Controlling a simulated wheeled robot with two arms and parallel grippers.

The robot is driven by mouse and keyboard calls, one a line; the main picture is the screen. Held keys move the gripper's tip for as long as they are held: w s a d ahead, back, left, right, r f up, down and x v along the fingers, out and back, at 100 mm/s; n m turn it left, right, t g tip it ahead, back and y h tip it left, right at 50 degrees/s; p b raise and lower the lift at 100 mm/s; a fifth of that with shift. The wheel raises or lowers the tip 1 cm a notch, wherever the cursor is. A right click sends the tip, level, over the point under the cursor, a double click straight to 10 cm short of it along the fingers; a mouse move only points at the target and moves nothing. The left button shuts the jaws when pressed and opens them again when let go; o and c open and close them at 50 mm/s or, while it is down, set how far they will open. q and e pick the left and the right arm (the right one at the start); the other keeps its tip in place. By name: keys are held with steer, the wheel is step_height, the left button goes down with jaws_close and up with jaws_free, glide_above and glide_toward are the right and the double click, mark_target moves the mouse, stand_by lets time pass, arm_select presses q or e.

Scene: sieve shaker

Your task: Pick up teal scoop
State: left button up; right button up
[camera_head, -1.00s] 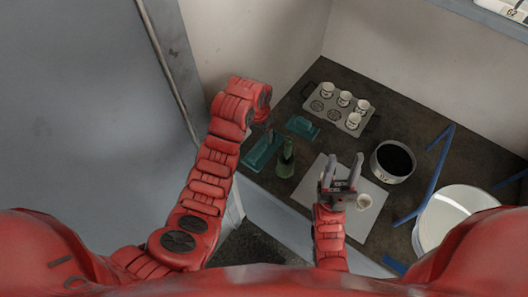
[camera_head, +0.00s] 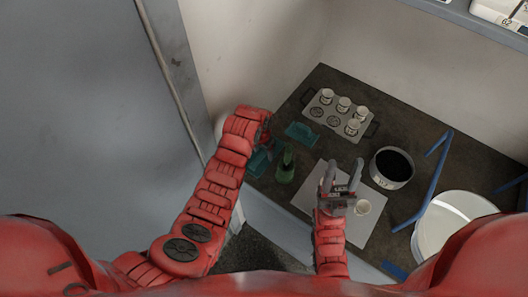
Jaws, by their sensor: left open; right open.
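Two teal items lie on the dark counter: a flat piece (camera_head: 300,132) and a longer one (camera_head: 259,162) at the counter's left edge, partly covered by my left arm. I cannot tell for certain which is the scoop. My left gripper (camera_head: 268,145) is over the longer teal item, mostly hidden behind my own wrist, and holds nothing that I can see. My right gripper (camera_head: 344,170) is open and empty, above a white sheet (camera_head: 352,222), with its fingers pointing away from me.
A green bottle (camera_head: 286,166) stands close to the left gripper. A grey tray (camera_head: 341,105) with several white cups is behind.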

mark_target(262, 156)
arm_select(q)
jaws_close()
steer(key=shift+r, duration=0.1)
stand_by(0.4)
steer(key=shift+r+b, duration=0.45)
steer(key=shift+b, duration=0.15)
step_height(262, 156, up, 2)
steer(key=shift+s+a+r+b, duration=0.1)
steer(key=shift+s+r+b, duration=0.05)
steer(key=shift+b, duration=0.65)
steer(key=shift+s+a, duration=0.25)
steer(key=shift+s, duration=0.55)
steer(key=s+p, duration=0.1)
steer(key=s+a+r+p, duration=0.1)
steer(key=s+p, duration=0.1)
steer(key=s, duration=0.1)
steer(key=shift+a+r+p, duration=0.2)
steer(key=shift+a+p, duration=0.05)
steer(key=shift+p, duration=0.05)
steer(key=s+a+p, duration=0.2)
steer(key=s+a, duration=0.1)
steer(key=s, duration=0.6)
steer(key=shift+s+p, duration=0.15)
steer(key=shift+p, duration=0.15)
